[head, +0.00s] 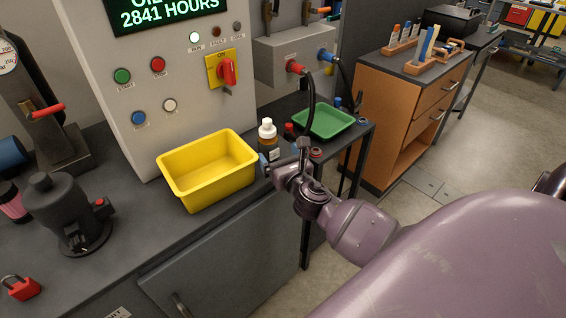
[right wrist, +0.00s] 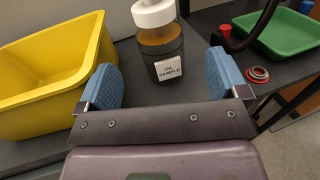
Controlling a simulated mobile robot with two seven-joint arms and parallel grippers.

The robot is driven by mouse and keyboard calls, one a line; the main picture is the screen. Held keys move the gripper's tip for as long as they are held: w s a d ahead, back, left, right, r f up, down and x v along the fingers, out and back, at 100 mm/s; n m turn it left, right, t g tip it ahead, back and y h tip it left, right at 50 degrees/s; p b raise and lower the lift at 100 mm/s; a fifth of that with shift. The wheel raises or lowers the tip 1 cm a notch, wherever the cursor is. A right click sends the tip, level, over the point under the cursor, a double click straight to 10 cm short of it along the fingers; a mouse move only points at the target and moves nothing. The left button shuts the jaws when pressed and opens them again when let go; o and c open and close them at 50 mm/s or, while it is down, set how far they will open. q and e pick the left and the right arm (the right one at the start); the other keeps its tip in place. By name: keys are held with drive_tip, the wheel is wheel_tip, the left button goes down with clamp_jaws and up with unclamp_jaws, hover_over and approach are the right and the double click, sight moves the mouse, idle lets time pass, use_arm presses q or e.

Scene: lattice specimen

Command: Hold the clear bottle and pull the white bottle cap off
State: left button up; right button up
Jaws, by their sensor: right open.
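The clear bottle (head: 269,145) stands upright on the grey bench top, just right of the yellow bin. It holds dark amber contents and bears a white "OIL SAMPLE" label, readable in the right wrist view (right wrist: 168,70). The white bottle cap (head: 266,123) sits on its neck; its top is cut off in the right wrist view (right wrist: 153,14). My right gripper (head: 282,160) is open and empty, in front of the bottle. In the right wrist view the bottle stands beyond and between the two blue finger pads (right wrist: 163,80), apart from both. My left gripper is not in view.
The yellow bin (head: 213,189) is close on the left. A green tray (head: 325,122) lies behind to the right. A black cable (head: 311,95) hangs near the bottle. A red ring-shaped part (right wrist: 258,75) lies right of my gripper, near the bench edge.

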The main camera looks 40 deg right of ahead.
sight(268, 140)
drive_tip(key=x, duration=0.7)
drive_tip(key=shift+w, duration=0.4)
drive_tip(key=c, duration=1.1)
drive_tip(key=o, duration=1.1)
drive_tip(key=shift+s, duration=0.1)
drive_tip(key=v, duration=1)
drive_tip(key=shift+s, duration=0.4)
drive_tip(key=shift+a, duration=0.1)
